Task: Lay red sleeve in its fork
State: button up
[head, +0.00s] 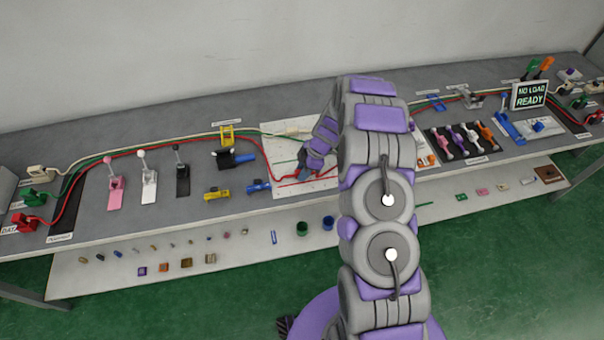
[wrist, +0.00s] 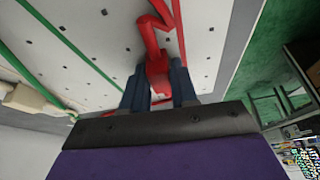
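My gripper (head: 306,170) is low over the white board on the bench, pointing down toward its left part. In the wrist view its two dark blue fingers (wrist: 160,88) stand on either side of the red sleeve (wrist: 157,72) and appear to press on it. A thick red cable (wrist: 150,35) bends away from the sleeve over the board. In the head view the red cable (head: 215,149) runs from the left along the bench to the gripper. My arm hides part of the board. I cannot make out the red sleeve's fork in either view.
The white board (head: 285,132) carries green and red lines and small dark marks. Left of it are a yellow bracket (head: 227,135), a blue-handled black fixture (head: 235,159), yellow (head: 216,194) and blue (head: 258,187) pieces, and pink, white and black levers.

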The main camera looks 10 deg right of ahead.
jog(key=shift+a, duration=0.25)
grip_shut()
jog(key=shift+r, duration=0.1)
